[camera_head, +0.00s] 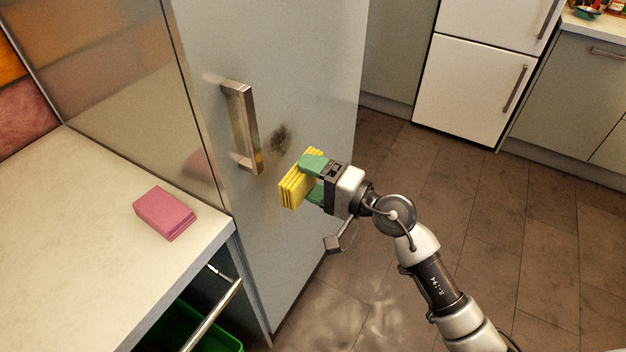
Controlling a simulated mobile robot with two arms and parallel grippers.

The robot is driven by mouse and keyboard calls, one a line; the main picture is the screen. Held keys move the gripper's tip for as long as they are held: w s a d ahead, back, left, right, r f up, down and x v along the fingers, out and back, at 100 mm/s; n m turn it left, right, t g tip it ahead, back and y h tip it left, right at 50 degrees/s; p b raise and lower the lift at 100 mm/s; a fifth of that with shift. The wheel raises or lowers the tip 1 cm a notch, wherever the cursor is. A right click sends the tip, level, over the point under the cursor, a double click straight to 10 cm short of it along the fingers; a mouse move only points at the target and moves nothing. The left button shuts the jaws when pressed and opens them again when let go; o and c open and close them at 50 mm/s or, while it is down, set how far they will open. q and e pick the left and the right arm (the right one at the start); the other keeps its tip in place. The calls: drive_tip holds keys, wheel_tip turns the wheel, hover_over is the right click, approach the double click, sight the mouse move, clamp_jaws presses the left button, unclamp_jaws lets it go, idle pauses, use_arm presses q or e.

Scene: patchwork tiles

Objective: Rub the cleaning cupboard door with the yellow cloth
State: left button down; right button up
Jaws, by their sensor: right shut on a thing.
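The cleaning cupboard door (300,60) is a tall pale grey panel with a vertical metal handle (243,128). A dark smudge (280,138) marks the door just right of the handle. My right gripper (312,178) is shut on a folded yellow cloth (293,186), with green fingertips on either side of it. The cloth is close to the door surface, below and slightly right of the smudge; I cannot tell whether it touches. My left gripper is out of view.
A pink folded cloth (165,212) lies on the pale counter (80,240) at left. Below the counter is an open space with a metal bar (213,314) and a green bin (185,325). A white fridge (474,85) stands at the back. The tiled floor (520,230) at right is clear.

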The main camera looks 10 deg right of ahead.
sight(266, 160)
drive_tip(key=x, duration=0.3)
drive_tip(key=shift+r, duration=0.1)
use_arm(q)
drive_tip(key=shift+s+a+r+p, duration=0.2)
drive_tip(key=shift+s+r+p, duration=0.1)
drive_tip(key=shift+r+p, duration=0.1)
use_arm(e)
drive_tip(key=shift+x, duration=1.25)
use_arm(q)
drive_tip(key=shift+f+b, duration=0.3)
drive_tip(key=shift+b, duration=0.05)
use_arm(e)
drive_tip(key=shift+x, duration=0.85)
